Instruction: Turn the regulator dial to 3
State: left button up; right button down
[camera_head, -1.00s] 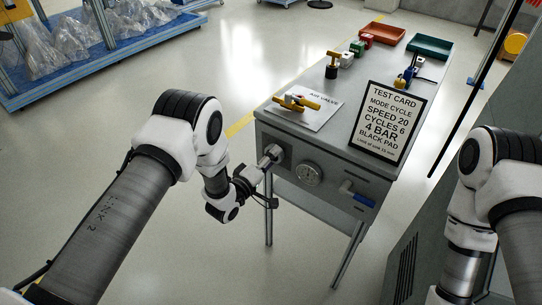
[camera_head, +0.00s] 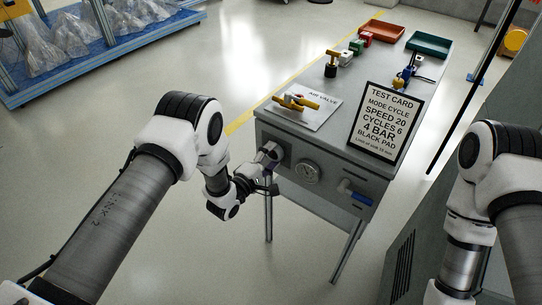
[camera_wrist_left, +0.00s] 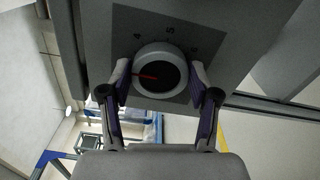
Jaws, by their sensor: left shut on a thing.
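The regulator dial (camera_wrist_left: 165,75) is a round knob with a pale rim, a dark face and a red pointer. In the left wrist view the pointer points left, slightly upward. In the head view the gripper mostly hides the dial. My right arm shows at the right, but its gripper is out of view.
On the bench stand a test card (camera_head: 386,125), a yellow air valve (camera_head: 297,102), small coloured parts, a red tray (camera_head: 382,33) and a green tray (camera_head: 428,45). Floor left of the bench is clear.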

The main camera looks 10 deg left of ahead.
pick_arm(q)
jog(key=o, duration=1.2)
jog(key=shift+a, duration=0.1)
jog(key=shift+c, duration=0.2)
jog(key=v, duration=1.2)
